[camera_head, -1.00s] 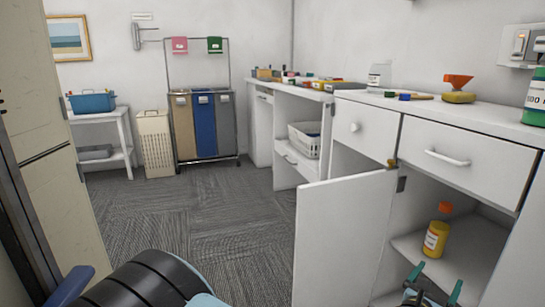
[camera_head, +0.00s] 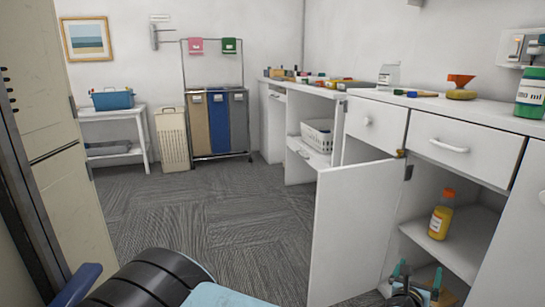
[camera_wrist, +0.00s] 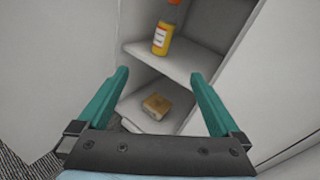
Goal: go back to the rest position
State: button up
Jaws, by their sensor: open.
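My gripper (camera_head: 417,273) is at the bottom right of the head view, low in front of the open cabinet (camera_head: 455,257). In the wrist view its two teal fingers (camera_wrist: 159,75) are spread wide with nothing between them. A yellow bottle with an orange cap (camera_head: 441,217) stands upright on the cabinet's shelf, beyond and above my fingers. The bottle also shows in the wrist view (camera_wrist: 161,40). A tan block-like item (camera_wrist: 156,105) lies on the lower cabinet level, apart from the fingers.
The open white cabinet door (camera_head: 350,235) stands close to the left of my gripper. A counter (camera_head: 395,98) with several small items runs above. A tall beige panel (camera_head: 55,130) borders the left. The carpet (camera_head: 200,215) between them is clear.

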jog(key=w+a+f+n+g+y, duration=0.1)
jog(key=w+a+n+g+y, duration=0.1)
jog(key=w+a+n+y, duration=0.65)
jog(key=w+a+f+n+g+y, duration=0.1)
jog(key=w+a+n+y, duration=0.2)
jog(key=a+n, duration=0.9)
jog(key=s+a+r+n+g, duration=0.25)
jog(key=a+n, duration=0.35)
jog(key=a, duration=0.3)
jog(key=s+a+r+n+g, duration=0.3)
jog(key=s+a+r+n, duration=0.2)
jog(key=a+r+n, duration=0.3)
jog(key=s+a+r+n+g, duration=0.2)
jog(key=s+a+r+n, duration=0.2)
jog(key=a+r+n, duration=0.45)
notch_tip(320, 180, up, 22)
jog(key=a+m+p, duration=0.1)
jog(key=a+p, duration=0.1)
jog(key=p, duration=1.9)
jog(key=shift+s+r+m+p, duration=0.2)
jog(key=shift+s+m+p, duration=0.15)
jog(key=shift+s+m, duration=0.05)
